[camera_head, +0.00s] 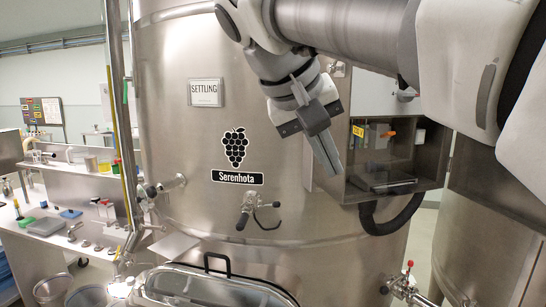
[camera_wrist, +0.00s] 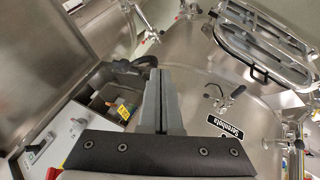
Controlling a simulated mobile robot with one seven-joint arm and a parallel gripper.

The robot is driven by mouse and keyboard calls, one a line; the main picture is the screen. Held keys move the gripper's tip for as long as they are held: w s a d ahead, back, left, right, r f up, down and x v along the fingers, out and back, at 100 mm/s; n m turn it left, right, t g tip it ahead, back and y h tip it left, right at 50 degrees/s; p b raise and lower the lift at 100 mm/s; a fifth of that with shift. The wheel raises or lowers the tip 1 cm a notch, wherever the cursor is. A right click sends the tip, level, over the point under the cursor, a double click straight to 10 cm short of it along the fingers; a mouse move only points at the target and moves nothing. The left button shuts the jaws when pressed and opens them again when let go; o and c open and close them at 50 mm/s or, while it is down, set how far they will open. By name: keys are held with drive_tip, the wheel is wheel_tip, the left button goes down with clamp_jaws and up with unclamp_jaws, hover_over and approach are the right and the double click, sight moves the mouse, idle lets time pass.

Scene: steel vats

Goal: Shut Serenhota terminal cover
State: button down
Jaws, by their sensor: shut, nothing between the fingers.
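The Serenhota terminal box (camera_head: 402,190) is on the right side of the steel vat (camera_head: 290,205) and stands open, with its dark inside and an orange part showing. In the wrist view the open box (camera_wrist: 96,76) is left of my fingers. A broad flat steel panel (camera_wrist: 45,45) beside it looks like the swung-open cover; in the head view my arm hides much of that area. My gripper (camera_head: 333,165) is shut and empty in front of the box's left edge. Its fingers also show in the wrist view (camera_wrist: 160,80). I cannot tell whether they touch the box.
A valve handle (camera_head: 256,208) sticks out below the Serenhota label (camera_head: 237,177). A framed hatch (camera_head: 205,285) is at the vat's foot. A black hose (camera_head: 390,221) curves below the box. A cluttered bench (camera_head: 75,220) stands at left, another vat (camera_head: 490,210) at right.

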drive_tip(key=shift+d+r, duration=0.15)
drive_tip(key=shift+d, duration=1.7)
drive_tip(key=shift+d, duration=0.15)
